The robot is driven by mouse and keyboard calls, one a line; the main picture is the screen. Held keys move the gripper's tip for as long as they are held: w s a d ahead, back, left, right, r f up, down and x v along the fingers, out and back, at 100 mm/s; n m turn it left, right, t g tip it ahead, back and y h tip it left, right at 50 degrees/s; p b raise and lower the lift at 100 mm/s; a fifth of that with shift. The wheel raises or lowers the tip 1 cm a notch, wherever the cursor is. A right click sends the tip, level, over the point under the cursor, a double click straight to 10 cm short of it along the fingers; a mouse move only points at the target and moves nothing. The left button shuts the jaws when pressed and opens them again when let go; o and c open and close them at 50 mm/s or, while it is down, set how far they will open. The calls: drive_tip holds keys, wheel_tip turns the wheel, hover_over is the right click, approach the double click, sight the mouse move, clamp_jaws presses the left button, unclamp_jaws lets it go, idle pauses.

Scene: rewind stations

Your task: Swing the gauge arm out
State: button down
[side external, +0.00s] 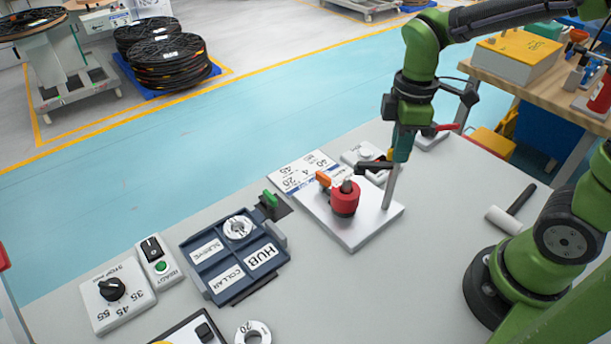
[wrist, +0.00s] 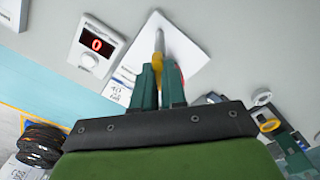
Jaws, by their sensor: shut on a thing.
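The gauge stands on a white base plate (side external: 360,233), with an upright grey metal post (side external: 389,190) at the plate's right. My gripper (side external: 399,157) is at the post's top, pointing down. In the wrist view my gripper (wrist: 159,82) is shut on the gauge arm, whose yellow part (wrist: 159,42) shows between the fingertips. The post (wrist: 176,38) shows beyond; the fingers hide the rest of the grip.
A box with a red 0 display (wrist: 96,45) stands beside the plate. A blue tray (side external: 222,284) with labelled compartments and a dial box (side external: 118,313) are left. A mallet (side external: 504,219) lies right. Bare table lies in front of the plate.

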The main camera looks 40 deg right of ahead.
drive_tip(key=m, duration=0.4)
drive_tip(key=shift+r, duration=0.1)
drive_tip(key=m, duration=0.4)
drive_tip(key=shift+m, duration=0.3)
drive_tip(key=m, duration=0.4)
drive_tip(key=shift+a+m, duration=0.1)
drive_tip(key=shift+m, duration=2.3)
drive_tip(key=c, duration=1.2)
unclamp_jaws()
wheel_tip(320, 180, up, 17)
drive_tip(key=shift+f, duration=0.1)
